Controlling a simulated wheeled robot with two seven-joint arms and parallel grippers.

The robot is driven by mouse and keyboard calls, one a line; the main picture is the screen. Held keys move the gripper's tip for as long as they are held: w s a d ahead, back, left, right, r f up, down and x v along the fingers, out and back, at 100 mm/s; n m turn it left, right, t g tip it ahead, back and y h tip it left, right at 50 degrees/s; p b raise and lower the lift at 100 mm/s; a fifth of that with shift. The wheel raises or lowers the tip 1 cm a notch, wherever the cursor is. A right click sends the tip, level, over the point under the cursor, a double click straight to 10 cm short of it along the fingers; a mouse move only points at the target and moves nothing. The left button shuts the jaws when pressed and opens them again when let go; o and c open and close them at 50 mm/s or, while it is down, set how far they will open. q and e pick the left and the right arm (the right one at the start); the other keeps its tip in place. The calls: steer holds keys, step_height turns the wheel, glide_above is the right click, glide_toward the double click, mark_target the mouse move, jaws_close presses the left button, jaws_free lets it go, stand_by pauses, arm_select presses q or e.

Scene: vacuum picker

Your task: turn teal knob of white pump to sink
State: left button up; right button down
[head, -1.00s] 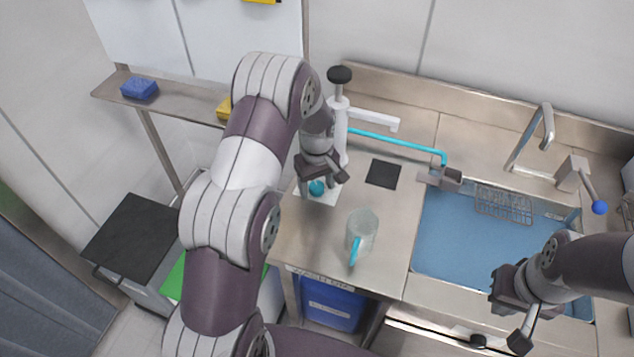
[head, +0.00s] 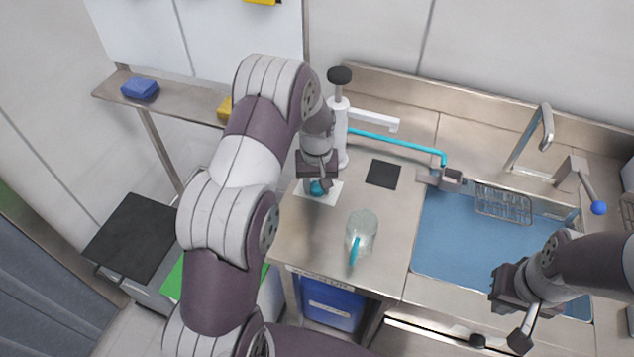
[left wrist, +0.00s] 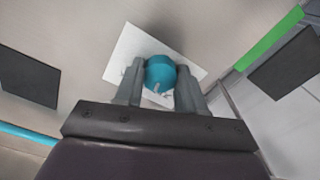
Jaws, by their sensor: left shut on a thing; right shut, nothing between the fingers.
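The white pump (head: 341,135) stands upright at the back left of the steel counter, with a black top and a white spout pointing right. A teal hose (head: 400,141) runs from it toward the sink (head: 470,235). The teal knob (head: 317,188) sits on a white plate (head: 331,194) in front of the pump. My left gripper (head: 318,186) is shut on the knob; in the left wrist view the knob (left wrist: 160,73) lies between both fingertips. My right gripper (head: 502,322) is shut and empty over the sink's front edge.
A clear jug with a teal handle (head: 361,233) stands on the counter near my left gripper. A black square (head: 383,174) lies behind it. A wire basket (head: 503,205) and a blue-tipped tap lever (head: 598,207) are at the sink. A blue sponge (head: 139,88) lies on the shelf.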

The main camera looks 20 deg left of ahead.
mark_target(316, 186)
arm_select(q)
steer(key=m, duration=0.4)
steer(key=shift+r+m, duration=0.1)
steer(key=shift+m, duration=0.2)
steer(key=m, duration=0.4)
steer(key=shift+w+a+m+p, duration=0.1)
steer(key=shift+m+p, duration=0.2)
steer(key=o, duration=1)
steer(key=shift+o, duration=0.2)
steer(key=shift+r, duration=0.1)
step_height(316, 186, up, 13)
steer(key=b, duration=0.1)
steer(key=shift+f+b, duration=0.2)
steer(key=shift+b, duration=0.2)
